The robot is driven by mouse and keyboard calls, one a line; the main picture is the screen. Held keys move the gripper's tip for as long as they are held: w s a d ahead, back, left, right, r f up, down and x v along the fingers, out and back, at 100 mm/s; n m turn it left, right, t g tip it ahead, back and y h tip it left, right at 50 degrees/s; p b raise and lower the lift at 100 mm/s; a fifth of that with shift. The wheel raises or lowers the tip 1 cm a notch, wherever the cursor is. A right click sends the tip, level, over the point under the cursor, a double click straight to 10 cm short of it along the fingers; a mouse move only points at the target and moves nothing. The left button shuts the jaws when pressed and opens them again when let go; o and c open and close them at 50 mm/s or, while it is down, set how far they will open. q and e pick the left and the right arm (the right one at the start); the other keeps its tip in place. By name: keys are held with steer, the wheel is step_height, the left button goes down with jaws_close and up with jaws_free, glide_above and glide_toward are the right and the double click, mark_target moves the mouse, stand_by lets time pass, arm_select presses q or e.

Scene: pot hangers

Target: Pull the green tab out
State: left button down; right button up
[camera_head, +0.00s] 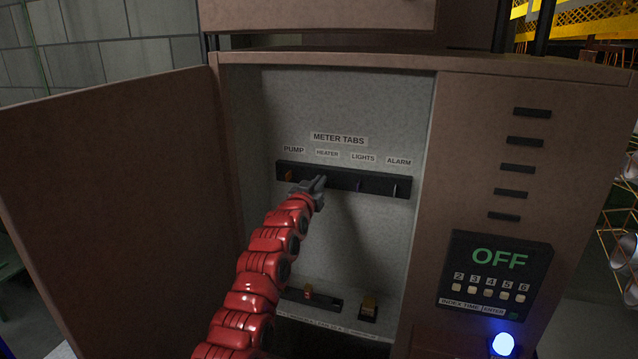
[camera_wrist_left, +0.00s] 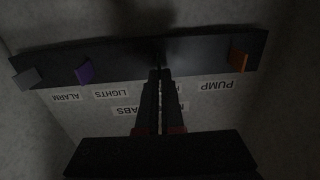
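A dark strip (camera_head: 345,178) under METER TABS holds an orange tab (camera_head: 289,176) at PUMP, a purple tab (camera_head: 358,186) at LIGHTS and a grey tab (camera_head: 395,190) at ALARM. No green shows on the strip; the HEATER spot is hidden behind my left gripper (camera_head: 319,181). In the left wrist view, its fingers (camera_wrist_left: 160,74) lie close together with a thin gap, tips at the strip between the orange tab (camera_wrist_left: 239,61) and the purple tab (camera_wrist_left: 84,73). I cannot see whether a tab is between them. My right gripper is not in view.
The strip is on the back wall inside an open cabinet. The cabinet door (camera_head: 120,190) stands open at the left. A keypad panel reading OFF (camera_head: 497,277) is on the right front. Small fittings (camera_head: 368,308) sit low inside the cabinet.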

arm_select(q)
steer(key=shift+b+v, duration=1.15)
steer(key=shift+b, duration=0.1)
steer(key=c, duration=1)
jaws_free()
steer(key=shift+s, duration=0.1)
steer(key=shift+c, duration=0.2)
steer(key=shift+s, duration=0.1)
